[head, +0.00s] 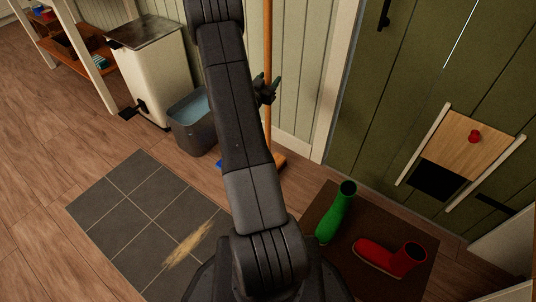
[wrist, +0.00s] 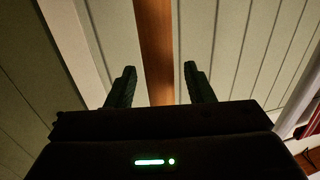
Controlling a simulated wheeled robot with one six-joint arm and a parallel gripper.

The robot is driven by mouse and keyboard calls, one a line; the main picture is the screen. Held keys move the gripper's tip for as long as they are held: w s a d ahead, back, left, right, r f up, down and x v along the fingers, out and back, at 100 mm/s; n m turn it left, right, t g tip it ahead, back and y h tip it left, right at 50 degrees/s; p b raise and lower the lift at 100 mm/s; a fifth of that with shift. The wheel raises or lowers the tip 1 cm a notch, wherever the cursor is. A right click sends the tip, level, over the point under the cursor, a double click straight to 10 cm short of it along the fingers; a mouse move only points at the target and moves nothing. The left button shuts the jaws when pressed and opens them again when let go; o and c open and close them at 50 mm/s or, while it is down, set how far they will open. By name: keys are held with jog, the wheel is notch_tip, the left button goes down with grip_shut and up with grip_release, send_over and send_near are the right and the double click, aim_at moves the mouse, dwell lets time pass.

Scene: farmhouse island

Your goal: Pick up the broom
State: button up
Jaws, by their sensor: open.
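The broom (head: 267,62) stands upright against the panelled wall, with an orange-brown wooden handle. Its base shows at the floor (head: 280,160), partly hidden behind my arm, with a bit of blue to the left. In the wrist view the handle (wrist: 155,50) runs up between and beyond my two fingers. My gripper (head: 268,88) is beside the handle at mid height in the head view, mostly hidden by my arm. In the wrist view my gripper (wrist: 160,85) is open, with a gap on each side of the handle. I cannot tell how deep the handle sits between the fingers.
A grey bin with blue water or lining (head: 194,122) and a white pedal bin (head: 152,75) stand left of the broom. A green boot (head: 337,212) and a red boot (head: 392,259) lie on a brown mat (head: 318,200). Spilled straw-coloured bits (head: 190,243) lie on grey tiles.

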grip_shut()
